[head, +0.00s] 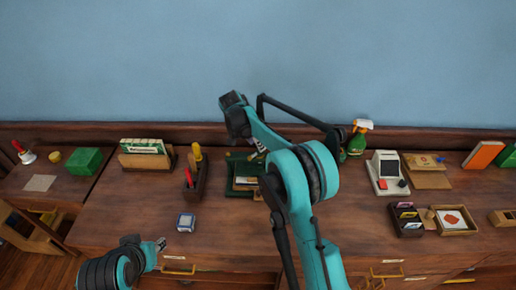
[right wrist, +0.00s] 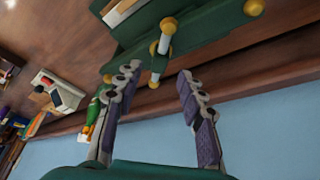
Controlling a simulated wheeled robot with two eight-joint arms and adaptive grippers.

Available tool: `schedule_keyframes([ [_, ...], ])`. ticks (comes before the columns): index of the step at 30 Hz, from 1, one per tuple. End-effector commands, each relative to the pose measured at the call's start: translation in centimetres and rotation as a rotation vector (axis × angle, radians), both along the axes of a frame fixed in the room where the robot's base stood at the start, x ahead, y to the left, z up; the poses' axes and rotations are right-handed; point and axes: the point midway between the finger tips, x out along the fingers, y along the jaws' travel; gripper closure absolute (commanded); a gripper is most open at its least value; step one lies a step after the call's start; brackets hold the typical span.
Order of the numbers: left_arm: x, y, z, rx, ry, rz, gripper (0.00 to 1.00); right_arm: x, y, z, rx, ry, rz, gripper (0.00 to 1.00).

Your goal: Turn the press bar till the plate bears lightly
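The green press (head: 243,184) stands at the back of the desk, partly hidden behind my right arm. In the right wrist view the press (right wrist: 205,28) fills the top, with its short press bar (right wrist: 165,42), which has yellow round ends. My right gripper (right wrist: 158,74) is open. Its two purple-padded fingers lie apart on either side of the bar's lower end in the picture, and I see no contact. The press plate cannot be made out. My left gripper (head: 160,244) is low at the left in the head view, away from the press; its fingers are too small to judge.
A tool box (head: 196,180) with yellow and red handles stands left of the press. A green spray bottle (head: 357,142) and a white card machine (head: 388,172) stand to the right. The wall is close behind.

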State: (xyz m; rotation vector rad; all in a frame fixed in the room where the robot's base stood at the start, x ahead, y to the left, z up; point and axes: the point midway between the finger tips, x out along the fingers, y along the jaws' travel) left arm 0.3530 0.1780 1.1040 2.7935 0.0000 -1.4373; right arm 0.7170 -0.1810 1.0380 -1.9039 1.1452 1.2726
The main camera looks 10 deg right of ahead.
Motion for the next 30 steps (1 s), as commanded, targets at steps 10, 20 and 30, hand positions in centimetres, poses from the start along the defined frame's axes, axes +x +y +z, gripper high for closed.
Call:
schedule_keyframes([
  [10, 0.0, 0.0, 0.0, 0.000, 0.000, 0.000, 0.68, -1.2, 2.2, 5.8, -0.001, 0.001, 0.001, 0.60],
  [20, 0.0, 0.0, 0.0, 0.000, 0.000, 0.000, 0.68, -1.3, 2.5, 6.6, 0.000, 0.002, 0.001, 0.60],
  [30, 0.0, 0.0, -0.1, 0.000, 0.000, 0.000, 0.68, -1.7, 2.4, 6.9, 0.003, 0.001, 0.014, 0.60],
])
